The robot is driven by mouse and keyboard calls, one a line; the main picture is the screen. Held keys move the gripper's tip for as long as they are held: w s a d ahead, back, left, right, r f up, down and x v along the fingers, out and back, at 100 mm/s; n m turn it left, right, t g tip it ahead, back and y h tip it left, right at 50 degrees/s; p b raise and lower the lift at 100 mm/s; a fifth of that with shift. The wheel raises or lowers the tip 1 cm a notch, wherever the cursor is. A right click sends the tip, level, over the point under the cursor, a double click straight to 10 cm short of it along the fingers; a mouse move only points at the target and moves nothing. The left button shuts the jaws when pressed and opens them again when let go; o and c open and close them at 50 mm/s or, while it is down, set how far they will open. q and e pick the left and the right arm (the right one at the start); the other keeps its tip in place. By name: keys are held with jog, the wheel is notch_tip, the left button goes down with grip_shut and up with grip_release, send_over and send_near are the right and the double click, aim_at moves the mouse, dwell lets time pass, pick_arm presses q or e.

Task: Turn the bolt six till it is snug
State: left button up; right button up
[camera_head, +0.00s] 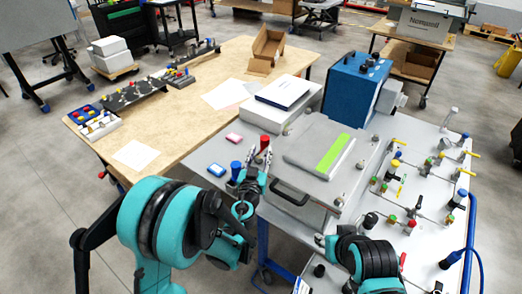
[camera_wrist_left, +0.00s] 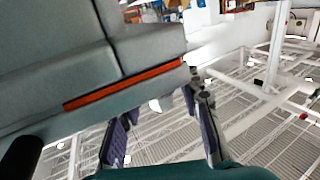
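The analyser (camera_head: 316,147) is a grey box with a green strip on its lid and a dark front handle. Several small round bolt heads or knobs sit along its right side, such as the bolt (camera_head: 339,200) near the front right corner. I cannot tell which one is bolt six. My left gripper (camera_head: 248,180) is off the analyser's front left side. In the left wrist view its two fingers (camera_wrist_left: 160,97) are spread with nothing between them, beside a grey surface with an orange strip. My right gripper (camera_head: 323,240) is below the analyser's front edge; its fingers are too small to read.
A blue-handled tool (camera_head: 236,168) and a red-handled tool stand beside my left gripper. Valves and fittings (camera_head: 405,195) crowd the right panel. A blue motor unit (camera_head: 352,85) and white boxes stand behind the analyser. A wooden table (camera_head: 185,120) at the left has open room.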

pick_arm(q)
jog(key=shift+w+d, duration=0.15)
jog(key=shift+w, duration=0.55)
grip_shut()
jog(key=shift+m+h, duration=0.3)
jog(key=shift+h, duration=0.2)
